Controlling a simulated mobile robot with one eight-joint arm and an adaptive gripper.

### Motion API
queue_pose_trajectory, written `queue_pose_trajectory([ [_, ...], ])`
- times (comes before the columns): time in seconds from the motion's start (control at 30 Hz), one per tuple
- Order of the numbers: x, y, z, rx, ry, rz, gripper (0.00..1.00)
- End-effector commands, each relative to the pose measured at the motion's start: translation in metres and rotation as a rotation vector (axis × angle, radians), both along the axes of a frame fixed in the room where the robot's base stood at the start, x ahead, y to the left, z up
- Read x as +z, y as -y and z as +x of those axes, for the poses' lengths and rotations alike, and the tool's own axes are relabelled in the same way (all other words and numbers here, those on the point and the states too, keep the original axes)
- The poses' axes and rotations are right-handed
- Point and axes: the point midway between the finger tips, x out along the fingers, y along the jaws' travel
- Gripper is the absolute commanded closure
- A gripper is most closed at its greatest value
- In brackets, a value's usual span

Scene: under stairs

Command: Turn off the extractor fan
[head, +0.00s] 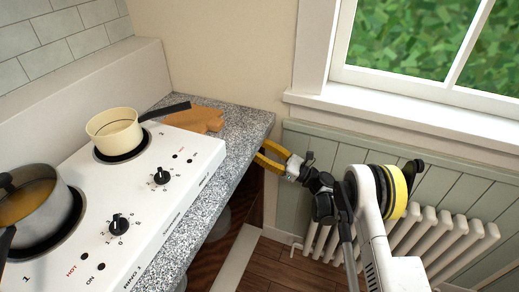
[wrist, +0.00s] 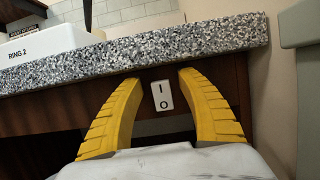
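A small white rocker switch (wrist: 162,95) marked I and O sits on the dark wooden panel under the worktop, in the wrist view. The frames do not show clearly which side is pressed. My gripper (wrist: 159,82) is open and empty, its two yellow fingers on either side of the switch in the picture. Whether the fingers touch the panel cannot be told. In the head view my gripper (head: 261,151) is at the right end of the counter, by its edge. The switch is hidden in that view, and no extractor fan is seen.
The speckled granite worktop (head: 235,130) overhangs the panel just above the fingers. A white two-ring hob (head: 180,180) carries a cream pan (head: 115,128) and a steel pot (head: 55,215). A wooden board (head: 200,118) lies behind. A white radiator (head: 430,235) stands under the window at right.

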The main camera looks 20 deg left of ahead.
Motion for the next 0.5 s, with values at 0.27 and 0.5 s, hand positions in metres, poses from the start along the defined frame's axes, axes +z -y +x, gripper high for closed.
queue_pose_trajectory([
  [0.27,-0.005,0.013,0.000,-0.002,0.000,0.000,0.55],
  [0.5,-0.018,0.068,-0.004,-0.004,0.000,0.000,0.55],
])
